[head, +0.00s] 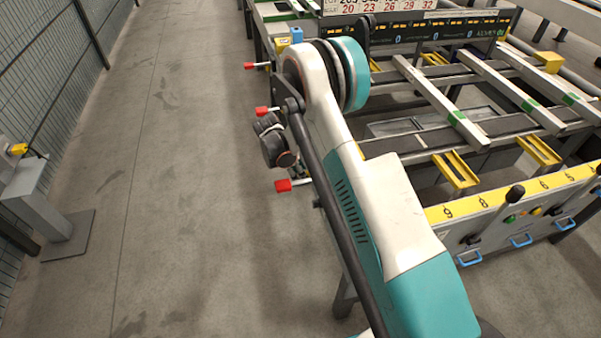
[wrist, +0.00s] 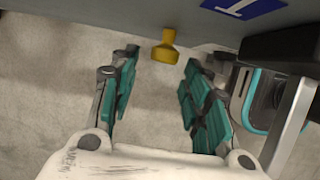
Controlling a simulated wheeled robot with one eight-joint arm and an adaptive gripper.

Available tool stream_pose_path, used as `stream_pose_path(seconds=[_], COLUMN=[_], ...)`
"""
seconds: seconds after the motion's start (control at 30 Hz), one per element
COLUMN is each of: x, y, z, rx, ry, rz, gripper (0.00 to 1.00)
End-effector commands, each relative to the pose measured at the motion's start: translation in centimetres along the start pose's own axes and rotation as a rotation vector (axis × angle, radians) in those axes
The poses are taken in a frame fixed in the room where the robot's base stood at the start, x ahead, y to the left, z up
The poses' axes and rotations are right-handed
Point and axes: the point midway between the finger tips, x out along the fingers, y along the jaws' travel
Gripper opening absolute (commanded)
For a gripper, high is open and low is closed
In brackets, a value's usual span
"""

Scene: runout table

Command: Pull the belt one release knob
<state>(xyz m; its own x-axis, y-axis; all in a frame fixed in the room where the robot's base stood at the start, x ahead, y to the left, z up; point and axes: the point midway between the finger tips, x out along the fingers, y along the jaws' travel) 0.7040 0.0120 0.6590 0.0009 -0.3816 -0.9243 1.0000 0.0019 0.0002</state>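In the wrist view a yellow knob (wrist: 165,45) sticks out from the edge of a grey panel (wrist: 110,14). A blue label with a white mark, seemingly a 1, (wrist: 243,6) is on the panel to the right of it. My gripper (wrist: 161,60) is open and empty, with its green-padded fingers on either side of the view. The knob lies between the fingertips in the picture, near their far end, and no contact shows. In the head view my arm covers part of the table, and I cannot make out my fingers or this knob.
The runout table has pale slanted bars (head: 440,100) and a front panel with a yellow strip (head: 520,195), black knobs and blue handles (head: 521,240). Red-tipped levers (head: 283,185) stick out on its left side. A grey post (head: 38,205) and mesh fence stand left; the floor between is clear.

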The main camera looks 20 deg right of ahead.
Motion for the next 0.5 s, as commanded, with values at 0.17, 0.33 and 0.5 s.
stream_pose_path(seconds=[0.17,0.33,0.5], x=[0.0,-1.0,-4.0], y=[0.0,0.0,0.0], z=[0.1,0.1,0.0], rx=[0.001,0.000,-0.001], ry=[-0.001,-0.001,-0.001], rz=[-0.001,-0.001,-0.001], gripper=[0.43,0.43,0.43])
